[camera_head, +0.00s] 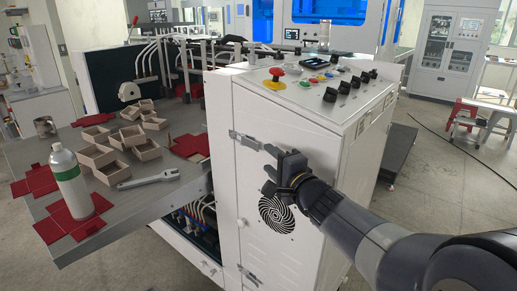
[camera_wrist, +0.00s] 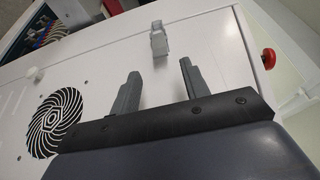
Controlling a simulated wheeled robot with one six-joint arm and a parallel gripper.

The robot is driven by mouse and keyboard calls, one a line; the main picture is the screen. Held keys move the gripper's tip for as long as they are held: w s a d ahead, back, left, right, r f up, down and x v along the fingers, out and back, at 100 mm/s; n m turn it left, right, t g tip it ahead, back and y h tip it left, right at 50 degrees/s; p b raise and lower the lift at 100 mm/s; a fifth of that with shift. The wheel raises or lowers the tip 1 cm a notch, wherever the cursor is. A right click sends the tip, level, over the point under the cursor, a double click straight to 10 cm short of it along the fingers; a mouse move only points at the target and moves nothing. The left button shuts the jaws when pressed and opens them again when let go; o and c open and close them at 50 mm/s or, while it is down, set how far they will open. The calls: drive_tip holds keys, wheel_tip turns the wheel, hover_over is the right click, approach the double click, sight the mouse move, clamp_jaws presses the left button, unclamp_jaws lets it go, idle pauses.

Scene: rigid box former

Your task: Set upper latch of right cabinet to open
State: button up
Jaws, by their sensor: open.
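The upper latch (camera_head: 246,140) is a small grey metal piece near the top left edge of the white cabinet door (camera_head: 290,240). In the wrist view the latch (camera_wrist: 159,40) stands just beyond the fingertips, roughly between their lines. My gripper (camera_head: 267,160) is in front of the door, a little right of and below the latch, and its dark fingers are apart. In the wrist view the gripper (camera_wrist: 160,69) is open with nothing between its fingers, and does not appear to touch the latch. I cannot tell the latch's setting.
A lower latch (camera_head: 249,275), a round knob (camera_head: 242,224) and a fan grille (camera_head: 277,214) are on the cabinet front. Above is a control panel with a red button (camera_head: 277,72).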

sight(256, 148)
drive_tip(key=p+x, duration=0.1)
drive_tip(key=x, duration=0.5)
drive_tip(key=shift+w+a, duration=0.25)
drive_tip(key=shift+w, duration=0.1)
clamp_jaws()
